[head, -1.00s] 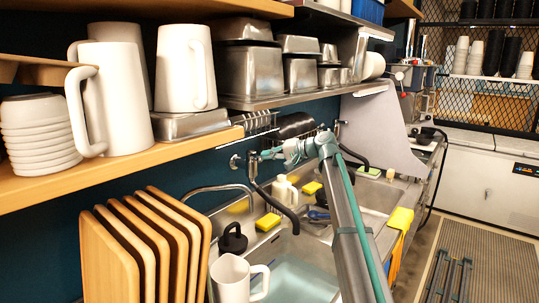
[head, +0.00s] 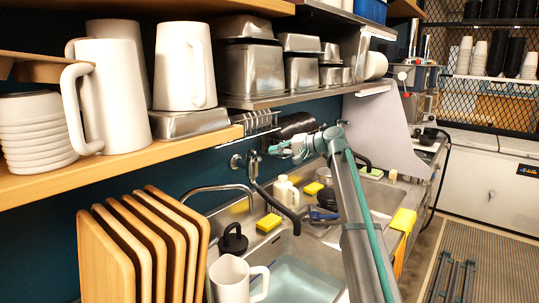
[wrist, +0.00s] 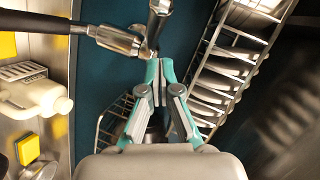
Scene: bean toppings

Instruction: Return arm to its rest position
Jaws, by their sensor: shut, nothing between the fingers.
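My gripper (head: 276,149) is raised above the back of the sink counter in the head view, beside the dark faucet pipe and below the wire rack. In the wrist view its teal and grey fingers (wrist: 159,68) are together with nothing between them. Their tips appear close to a metal faucet fitting (wrist: 118,40); I cannot tell whether they touch it. My arm reaches up from the lower right over the sink and bends left to the gripper.
A wire rack (wrist: 222,75) of stacked dishes is close on the right in the wrist view. A white bottle (head: 286,190), yellow sponges (head: 268,222) and a white pitcher (head: 230,280) stand around the sink. Wooden boards (head: 108,262) are at lower left. A metal shelf (head: 285,98) hangs above.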

